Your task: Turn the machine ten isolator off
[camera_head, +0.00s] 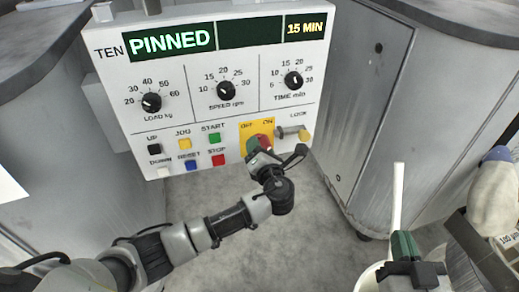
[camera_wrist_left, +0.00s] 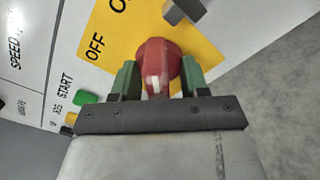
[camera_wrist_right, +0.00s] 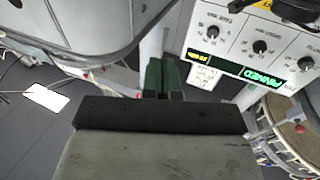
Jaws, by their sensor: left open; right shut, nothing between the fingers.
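The machine TEN panel (camera_head: 235,115) faces me in the head view, its display reading PINNED and 15 MIN. Its isolator is a red rotary knob (camera_wrist_left: 157,62) on a yellow plate (camera_wrist_left: 101,38) marked OFF and ON, at the panel's lower right. My left gripper (camera_wrist_left: 160,80) is open, with its green fingers on either side of the knob; I cannot tell whether they touch it. In the head view the left gripper (camera_head: 264,156) partly hides the knob. My right gripper (camera_wrist_right: 164,78) is shut and empty, away from the isolator, and shows at the lower right of the head view (camera_head: 404,245).
A lock lever (camera_head: 293,133) sits right of the isolator. START (camera_head: 215,136) and STOP (camera_head: 219,160) buttons are close on its left. Grey cabinets (camera_head: 365,100) flank the panel.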

